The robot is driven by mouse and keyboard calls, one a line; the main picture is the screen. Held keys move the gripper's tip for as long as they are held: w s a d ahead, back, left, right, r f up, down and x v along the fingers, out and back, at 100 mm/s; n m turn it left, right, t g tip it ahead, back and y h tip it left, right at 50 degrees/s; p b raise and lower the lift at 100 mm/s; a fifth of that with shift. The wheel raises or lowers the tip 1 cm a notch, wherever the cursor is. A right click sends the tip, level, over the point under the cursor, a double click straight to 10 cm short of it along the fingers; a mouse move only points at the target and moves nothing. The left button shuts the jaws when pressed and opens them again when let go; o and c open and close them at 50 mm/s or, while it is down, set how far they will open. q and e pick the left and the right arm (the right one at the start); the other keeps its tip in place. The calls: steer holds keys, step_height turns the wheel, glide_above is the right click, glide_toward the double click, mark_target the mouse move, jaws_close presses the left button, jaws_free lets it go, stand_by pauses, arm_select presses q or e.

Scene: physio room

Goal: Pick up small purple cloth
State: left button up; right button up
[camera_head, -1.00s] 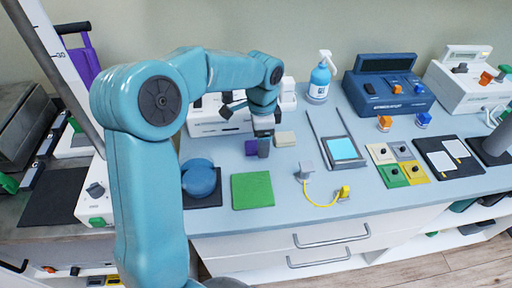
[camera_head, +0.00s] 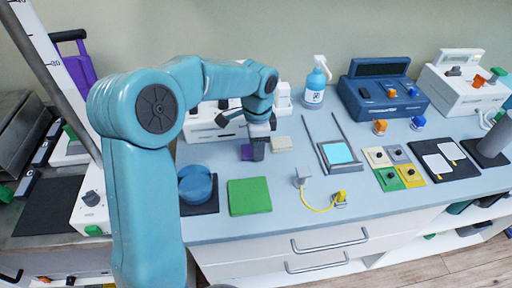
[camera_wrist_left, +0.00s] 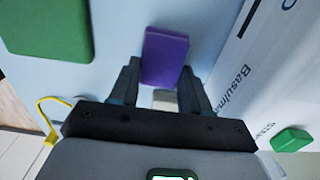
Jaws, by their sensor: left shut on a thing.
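The small purple cloth (camera_head: 246,152) is a flat, folded-looking block on the pale blue worktop, behind the green cloth (camera_head: 249,196). My left gripper (camera_head: 258,148) comes down from above on it and partly hides it in the head view. In the left wrist view the purple cloth (camera_wrist_left: 165,56) lies between the two fingertips (camera_wrist_left: 160,75), and the gripper is shut on it. I cannot tell whether it is clear of the worktop. My right gripper is not in view.
A small cream cloth (camera_head: 282,144) lies just right of the gripper. A blue round object (camera_head: 195,184) on a dark mat stands front left.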

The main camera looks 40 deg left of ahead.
arm_select(q)
step_height(320, 180, up, 19)
steer(key=p, duration=0.3)
steer(key=shift+o, duration=0.4)
steer(key=shift+r, duration=0.1)
